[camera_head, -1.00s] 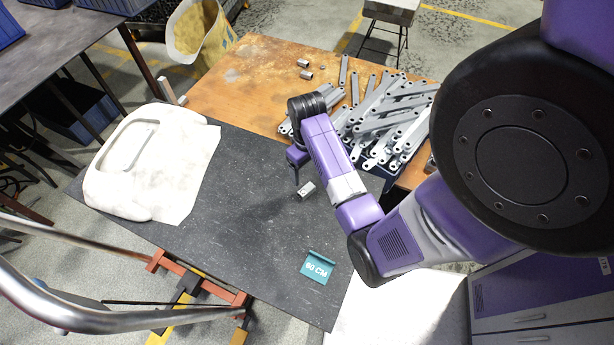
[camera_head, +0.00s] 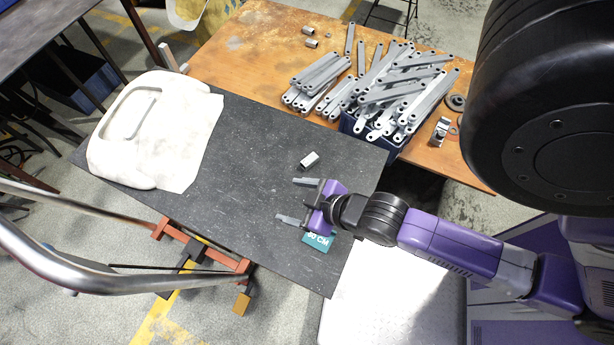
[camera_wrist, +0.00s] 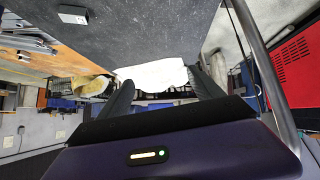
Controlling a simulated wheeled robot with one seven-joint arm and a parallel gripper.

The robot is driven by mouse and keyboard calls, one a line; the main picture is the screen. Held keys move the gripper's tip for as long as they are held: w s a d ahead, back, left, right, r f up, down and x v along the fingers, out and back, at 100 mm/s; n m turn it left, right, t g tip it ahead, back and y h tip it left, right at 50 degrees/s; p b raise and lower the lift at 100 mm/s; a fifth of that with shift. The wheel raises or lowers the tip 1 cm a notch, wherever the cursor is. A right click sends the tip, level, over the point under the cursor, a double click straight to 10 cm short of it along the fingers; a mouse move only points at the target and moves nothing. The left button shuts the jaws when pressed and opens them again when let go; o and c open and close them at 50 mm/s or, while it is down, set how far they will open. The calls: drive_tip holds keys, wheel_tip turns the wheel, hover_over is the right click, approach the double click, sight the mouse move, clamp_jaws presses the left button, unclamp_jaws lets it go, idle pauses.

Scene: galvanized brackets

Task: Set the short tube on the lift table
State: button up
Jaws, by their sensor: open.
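A short grey metal tube (camera_head: 309,160) lies on its side on the dark top of the lift table (camera_head: 230,190). It stands apart from everything else there. In the wrist view the tube (camera_wrist: 73,14) shows at the upper left, on the dark tabletop (camera_wrist: 150,30). My gripper (camera_head: 291,200) is open and empty, with its two fingers pointing left over the near right part of the lift table. The tube is just beyond the fingers, not touching them. In the wrist view my gripper (camera_wrist: 165,85) has its fingers spread with nothing between them.
A teal "50 CM" sign (camera_head: 318,242) is partly under my gripper. Behind, a rusty bench (camera_head: 250,55) holds many grey brackets (camera_head: 385,90). A metal handrail (camera_head: 90,285) runs at lower left.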

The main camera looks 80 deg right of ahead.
drive_tip(key=s+a+r+t+y, duration=0.1)
drive_tip(key=a+r, duration=0.3)
drive_tip(key=r, duration=0.4)
drive_tip(key=s+a+r+n+t+y, duration=0.1)
drive_tip(key=s+a+r+t, duration=0.3)
drive_tip(key=r, duration=0.5)
drive_tip(key=shift+a+r+n+t+y, duration=0.25)
drive_tip(key=shift+a+n+t+y, duration=0.05)
drive_tip(key=shift+a+y, duration=0.3)
